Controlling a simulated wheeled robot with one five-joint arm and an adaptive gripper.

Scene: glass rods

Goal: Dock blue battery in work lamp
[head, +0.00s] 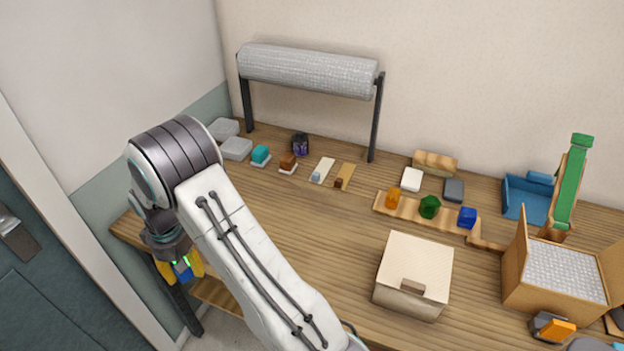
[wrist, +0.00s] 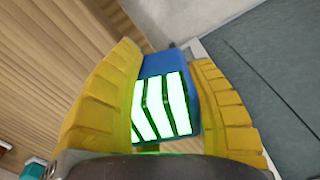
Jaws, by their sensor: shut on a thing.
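My gripper (head: 180,271) hangs at the left, by the left end of the wooden table, with its yellow fingers pointing down. It is shut on a blue block, which I take to be the blue battery (head: 183,274). In the wrist view the battery (wrist: 158,66) sits between the two yellow fingers, its glowing white and green striped face toward the camera. Part of it is hidden by the fingers. I cannot pick out the work lamp for certain; a dark grey and orange device (head: 552,328) lies at the table's lower right.
The wooden table (head: 330,235) has free room in its middle. A lidded box (head: 413,270), an open carton (head: 560,272) and a green upright piece (head: 572,185) stand to the right. A grey roll on a stand (head: 308,70) is at the back. A door (head: 40,300) is at left.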

